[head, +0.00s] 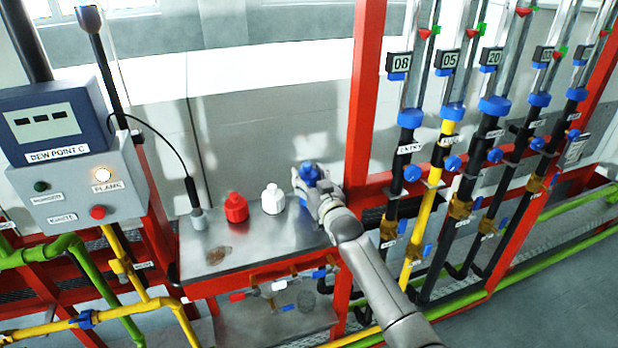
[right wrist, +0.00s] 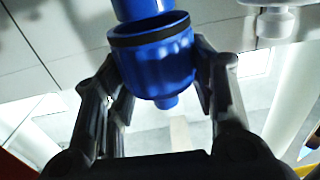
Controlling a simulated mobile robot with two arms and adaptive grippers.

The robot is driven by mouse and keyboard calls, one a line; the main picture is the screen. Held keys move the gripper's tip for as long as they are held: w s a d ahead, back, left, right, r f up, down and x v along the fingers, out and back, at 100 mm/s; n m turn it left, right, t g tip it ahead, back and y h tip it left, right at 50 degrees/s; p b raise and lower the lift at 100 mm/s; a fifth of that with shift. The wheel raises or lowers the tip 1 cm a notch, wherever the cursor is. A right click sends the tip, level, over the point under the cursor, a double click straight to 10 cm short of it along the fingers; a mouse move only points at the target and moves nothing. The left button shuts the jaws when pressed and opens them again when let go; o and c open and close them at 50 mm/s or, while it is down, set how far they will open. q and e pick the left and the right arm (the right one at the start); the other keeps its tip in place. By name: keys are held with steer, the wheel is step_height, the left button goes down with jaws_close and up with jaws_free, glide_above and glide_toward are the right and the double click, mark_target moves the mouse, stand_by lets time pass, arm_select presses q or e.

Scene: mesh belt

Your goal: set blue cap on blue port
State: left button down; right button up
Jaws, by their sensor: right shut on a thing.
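The blue cap (head: 309,172) is at the right end of the metal shelf, beside the red and white caps. My right gripper (head: 317,190) is shut on it, and the fingers partly hide it. In the right wrist view the blue cap (right wrist: 152,62), with a dark ring, sits between the two fingers. The cap sits slightly higher in the picture than the other caps; I cannot tell whether it touches the shelf. My left gripper is not in view.
A red cap (head: 236,207) and a white cap (head: 273,198) stand on the metal shelf (head: 250,243). A red upright post (head: 364,100) rises just right of my gripper. Labelled pipes with blue valves stand further right. A control box (head: 75,185) stands at the left.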

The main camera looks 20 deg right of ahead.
steer(key=shift+f, duration=0.3)
steer(key=shift+r, duration=0.15)
steer(key=shift+s, duration=0.15)
stand_by(0.4)
